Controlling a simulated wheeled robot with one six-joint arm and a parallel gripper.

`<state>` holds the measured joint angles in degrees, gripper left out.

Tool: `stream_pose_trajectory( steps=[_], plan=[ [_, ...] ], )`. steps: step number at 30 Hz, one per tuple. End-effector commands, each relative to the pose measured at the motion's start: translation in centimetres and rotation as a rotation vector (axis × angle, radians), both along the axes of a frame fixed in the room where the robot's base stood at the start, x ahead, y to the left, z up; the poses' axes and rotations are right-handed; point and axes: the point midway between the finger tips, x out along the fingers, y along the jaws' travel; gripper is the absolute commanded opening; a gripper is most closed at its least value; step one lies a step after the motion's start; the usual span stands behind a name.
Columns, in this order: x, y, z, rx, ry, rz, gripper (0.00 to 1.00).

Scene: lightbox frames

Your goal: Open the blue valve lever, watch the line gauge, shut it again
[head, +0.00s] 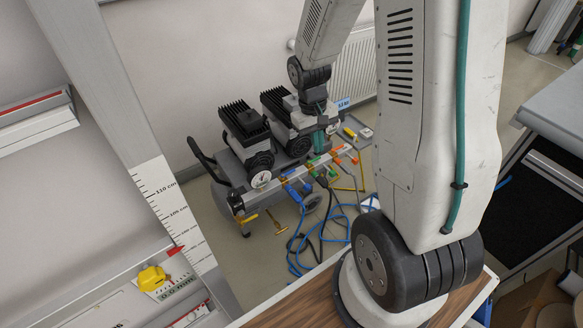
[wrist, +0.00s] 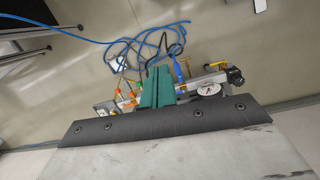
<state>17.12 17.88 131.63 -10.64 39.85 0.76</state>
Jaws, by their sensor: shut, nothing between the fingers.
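The blue valve lever (head: 294,193) is on the rail in front of the compressor in the head view, sticking out from the rail towards the floor. It also shows in the wrist view (wrist: 178,70), just right of the fingers. The line gauge (head: 261,180), a round white dial, is left of it; in the wrist view the gauge (wrist: 208,88) is right of the lever. Its reading is too small to tell. My gripper (head: 319,142), with teal fingers, is shut and empty above the rail, right of the blue lever. The fingers hide part of the rail.
The compressor (head: 230,166) with black finned heads stands behind the rail. Green and orange levers (head: 337,150) sit further right. A blue hose (head: 345,216) and dark cables loop on the floor in front. A wooden bench top (head: 310,293) is nearest.

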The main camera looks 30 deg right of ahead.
Motion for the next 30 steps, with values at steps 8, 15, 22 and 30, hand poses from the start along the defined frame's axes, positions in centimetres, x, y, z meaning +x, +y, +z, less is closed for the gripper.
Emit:
stream_pose_trajectory(
  steps=[8, 15, 22, 30],
  plan=[
    [4.0, -3.9, -10.3, -0.007, -0.081, 0.021, 0.00],
    [6.9, -6.4, -19.7, 0.001, -0.212, 0.053, 0.00],
    [10.2, -7.5, -28.3, 0.022, -0.423, 0.101, 0.00],
    [18.3, -7.6, -28.8, 0.026, -0.815, 0.190, 0.00]
  ],
)
